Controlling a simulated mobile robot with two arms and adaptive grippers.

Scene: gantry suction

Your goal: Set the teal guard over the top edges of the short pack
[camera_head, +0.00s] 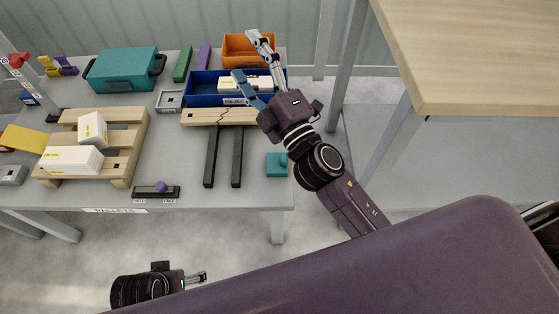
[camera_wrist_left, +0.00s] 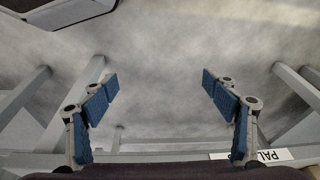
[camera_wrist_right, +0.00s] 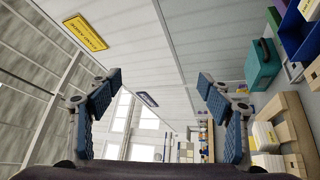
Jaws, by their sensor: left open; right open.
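A small teal piece with a knob (camera_head: 277,165), which looks like the guard, lies near the table's front right corner. White packs stand on the wooden pallet (camera_head: 127,157) at left: a smaller one (camera_head: 93,130) behind and a longer one (camera_head: 72,160) in front. I cannot tell which is the short pack. My right gripper (camera_head: 243,57) is open and empty above the blue reject bin (camera_head: 204,99), behind the teal piece. My left gripper (camera_wrist_left: 159,83) is open and empty over the floor, in front of the table.
A teal case (camera_head: 122,72) with dark handles, green (camera_head: 183,64) and purple (camera_head: 204,57) bars and an orange bin (camera_head: 251,48) stand at the back. A cracked plank (camera_head: 205,117) and two dark bars (camera_head: 211,157) lie mid-table. A wooden-topped bench (camera_head: 480,50) is at right.

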